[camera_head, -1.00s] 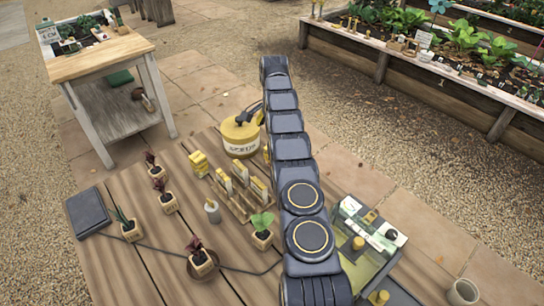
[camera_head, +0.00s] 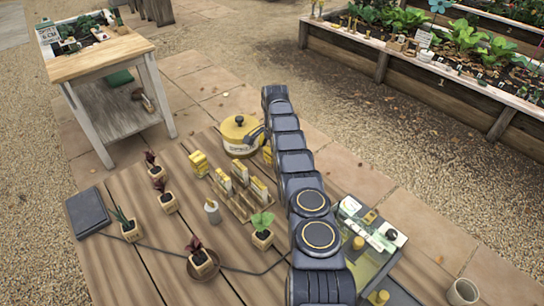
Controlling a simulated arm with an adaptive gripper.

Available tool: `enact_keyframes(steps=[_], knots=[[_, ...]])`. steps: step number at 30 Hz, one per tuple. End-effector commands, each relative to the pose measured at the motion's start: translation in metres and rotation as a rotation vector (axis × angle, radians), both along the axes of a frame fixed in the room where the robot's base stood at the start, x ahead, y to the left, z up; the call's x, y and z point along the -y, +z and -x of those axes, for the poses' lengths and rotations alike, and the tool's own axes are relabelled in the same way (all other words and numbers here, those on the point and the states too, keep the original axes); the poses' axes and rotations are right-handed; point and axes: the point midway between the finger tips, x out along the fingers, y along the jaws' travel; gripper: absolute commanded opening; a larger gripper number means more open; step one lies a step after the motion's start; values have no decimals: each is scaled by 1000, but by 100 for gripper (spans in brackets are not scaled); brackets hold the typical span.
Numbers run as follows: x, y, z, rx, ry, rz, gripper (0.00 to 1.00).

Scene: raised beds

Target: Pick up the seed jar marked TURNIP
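I cannot read the word TURNIP on anything in view. A round container with a yellow lid and a pale lettered band (camera_head: 238,146) stands at the far edge of the wooden table; its lettering is too small to read surely. My gripper (camera_head: 256,134) is dark and small, at the right side of this container, partly overlapping it in the picture. I cannot tell whether they touch or how the fingers stand. A yellow object (camera_head: 267,155) shows just left of my arm, partly hidden by it. Small yellow-capped items (camera_head: 358,243) stand at the clear-sided box on the right.
A wooden rack (camera_head: 235,198) with several yellow-and-white packets stands mid-table, beside a yellow block (camera_head: 199,163). Several potted seedlings (camera_head: 167,202), a dark flat case (camera_head: 88,212) and a cable lie to the left. A cup (camera_head: 463,292) is at the lower right. My arm hides part of the table.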

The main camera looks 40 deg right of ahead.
Motion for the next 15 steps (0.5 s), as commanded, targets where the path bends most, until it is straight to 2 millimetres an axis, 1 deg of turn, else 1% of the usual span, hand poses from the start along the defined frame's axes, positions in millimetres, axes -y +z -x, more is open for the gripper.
enact_keyframes(steps=[1,2,3,4,15], knots=[[0,0,0,0,0,0,43],[0,0,0,0,0,0,31],[0,0,0,0,0,0,14],[0,0,0,0,0,0,10],[0,3,0,0,0,1,10]])
